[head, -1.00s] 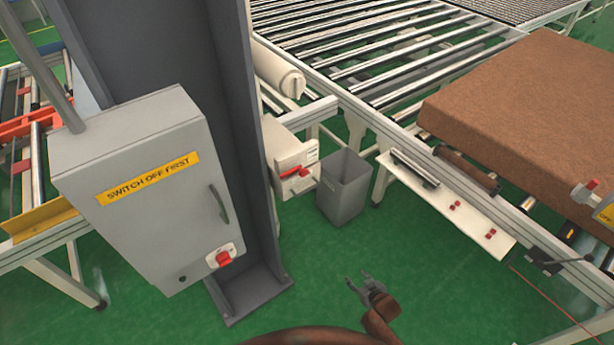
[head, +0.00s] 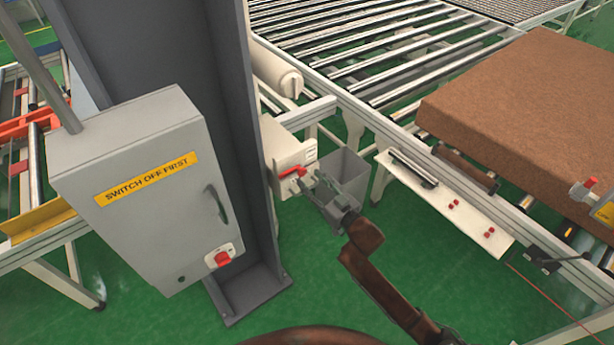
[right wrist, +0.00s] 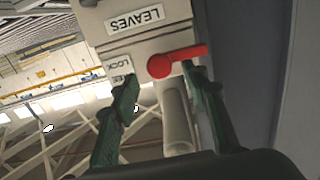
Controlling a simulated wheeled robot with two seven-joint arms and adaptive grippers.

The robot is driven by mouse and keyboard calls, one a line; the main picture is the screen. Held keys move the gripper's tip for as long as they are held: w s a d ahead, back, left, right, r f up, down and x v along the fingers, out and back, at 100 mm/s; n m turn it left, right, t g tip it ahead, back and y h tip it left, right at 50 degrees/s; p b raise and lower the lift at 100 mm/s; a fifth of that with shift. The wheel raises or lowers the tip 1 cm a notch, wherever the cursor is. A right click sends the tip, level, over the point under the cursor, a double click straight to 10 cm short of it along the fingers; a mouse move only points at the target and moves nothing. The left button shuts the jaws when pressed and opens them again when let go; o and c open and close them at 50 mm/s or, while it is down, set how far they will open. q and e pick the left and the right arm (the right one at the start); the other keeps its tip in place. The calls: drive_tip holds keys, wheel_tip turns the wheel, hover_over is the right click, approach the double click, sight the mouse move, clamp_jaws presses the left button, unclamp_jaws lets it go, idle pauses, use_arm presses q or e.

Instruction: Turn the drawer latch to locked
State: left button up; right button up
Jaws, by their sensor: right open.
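The drawer latch is a red lever (head: 291,171) on the front of a small white drawer box (head: 290,155), beside the dark column. In the right wrist view the latch (right wrist: 185,58) has a round red pivot, and its arm points right and slightly up in the picture. A LEAVES label (right wrist: 135,18) and a partly hidden LOCK label (right wrist: 121,68) are on the box. My right gripper (head: 312,181) is open in front of the latch. In the right wrist view its fingertips (right wrist: 160,75) are on either side of the pivot; contact is unclear. My left gripper is out of view.
A grey bin (head: 350,168) stands on the floor just behind and right of my right gripper. A grey switch cabinet (head: 140,190) and a dark column (head: 190,100) stand left. A roller conveyor (head: 370,50) and a brown mattress (head: 530,90) are at the right.

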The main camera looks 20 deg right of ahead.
drive_tip(key=shift+x, duration=1.45)
drive_tip(key=shift+c, duration=0.3)
clamp_jaws()
